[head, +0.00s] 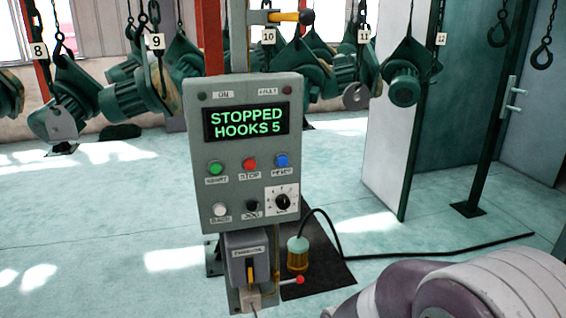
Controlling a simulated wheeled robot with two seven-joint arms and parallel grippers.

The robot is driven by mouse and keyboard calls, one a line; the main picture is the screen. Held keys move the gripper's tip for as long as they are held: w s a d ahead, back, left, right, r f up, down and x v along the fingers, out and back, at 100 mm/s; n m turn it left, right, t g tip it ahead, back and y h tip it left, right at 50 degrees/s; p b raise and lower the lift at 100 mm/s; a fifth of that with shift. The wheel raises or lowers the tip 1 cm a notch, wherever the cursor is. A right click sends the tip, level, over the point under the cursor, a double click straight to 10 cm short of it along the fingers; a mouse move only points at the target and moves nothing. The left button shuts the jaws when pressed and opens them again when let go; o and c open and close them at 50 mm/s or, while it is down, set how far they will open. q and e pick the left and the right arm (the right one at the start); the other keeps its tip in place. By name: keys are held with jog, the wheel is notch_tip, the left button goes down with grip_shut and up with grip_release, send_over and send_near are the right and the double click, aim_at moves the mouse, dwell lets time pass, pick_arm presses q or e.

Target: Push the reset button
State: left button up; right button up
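The grey control panel (243,140) stands upright in the middle of the view. Its screen (247,122) reads "STOPPED HOOKS 5" in green. The blue button (281,160) is at the right of the upper button row, and the small label under it appears to read RESET. A red button (249,164) labelled STOP is beside it, and a green button (215,168) is at the left. Neither gripper is in view. A white and purple link of my arm shows at the bottom right, apart from the panel in the picture.
A white button (220,209), a black button (252,206) and a dial (282,203) form the lower row. A switch box (246,260) and an amber-bodied device (298,256) are below. Green hoist parts (140,92) hang behind. An open door (390,130) is right.

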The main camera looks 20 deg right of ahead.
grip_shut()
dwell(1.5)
